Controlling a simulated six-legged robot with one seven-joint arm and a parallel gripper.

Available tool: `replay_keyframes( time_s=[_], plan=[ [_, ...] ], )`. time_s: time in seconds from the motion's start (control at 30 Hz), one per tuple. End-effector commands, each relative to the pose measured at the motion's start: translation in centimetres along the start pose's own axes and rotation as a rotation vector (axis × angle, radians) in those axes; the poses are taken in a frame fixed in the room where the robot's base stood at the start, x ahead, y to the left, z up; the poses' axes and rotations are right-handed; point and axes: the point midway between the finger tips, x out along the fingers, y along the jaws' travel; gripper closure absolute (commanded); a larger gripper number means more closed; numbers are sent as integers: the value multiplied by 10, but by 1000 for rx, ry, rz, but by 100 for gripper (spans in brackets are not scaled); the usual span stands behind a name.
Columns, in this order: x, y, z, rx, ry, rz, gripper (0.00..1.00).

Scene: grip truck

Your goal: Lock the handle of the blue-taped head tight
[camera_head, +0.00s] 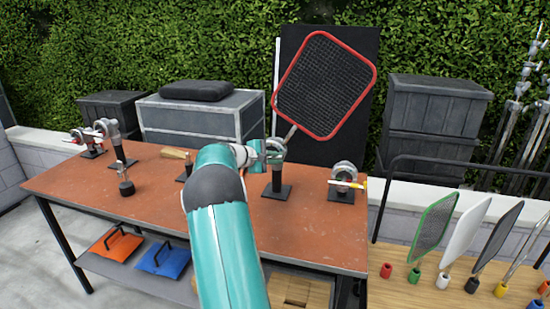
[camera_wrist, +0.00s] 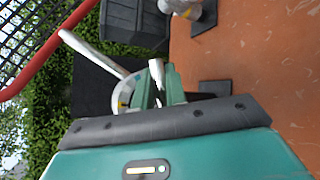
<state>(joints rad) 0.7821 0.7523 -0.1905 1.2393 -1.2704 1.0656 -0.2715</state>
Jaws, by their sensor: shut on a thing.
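A grip head (camera_head: 275,145) stands on a black post and square base at the middle of the orange-topped table. It holds the rod of a red-framed mesh flag (camera_head: 323,88), which is tilted. My gripper (camera_head: 262,151) is at this head and shut on its handle, mostly hidden by the fingers. In the wrist view, my gripper (camera_wrist: 164,85) shows two teal fingers close together beside the round silver head (camera_wrist: 125,92).
Another head (camera_head: 345,172) stands to the right on the table (camera_head: 320,235), others at the far left (camera_head: 107,128). A lower bench at right holds several flags and coloured cups.

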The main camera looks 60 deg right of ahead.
Motion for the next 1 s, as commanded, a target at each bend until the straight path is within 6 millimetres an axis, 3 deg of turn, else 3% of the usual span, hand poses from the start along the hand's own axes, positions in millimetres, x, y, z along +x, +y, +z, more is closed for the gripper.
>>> replay_keyframes(
  time_s=[0.7,0.73,0.77,1.0],
  plan=[
    [0,-2,-2,78,64,-46,100],
    [0,-2,-2,78,63,-45,84],
    [0,-2,-2,78,63,-45,79],
    [1,-2,-2,78,62,-45,78]
  ],
)
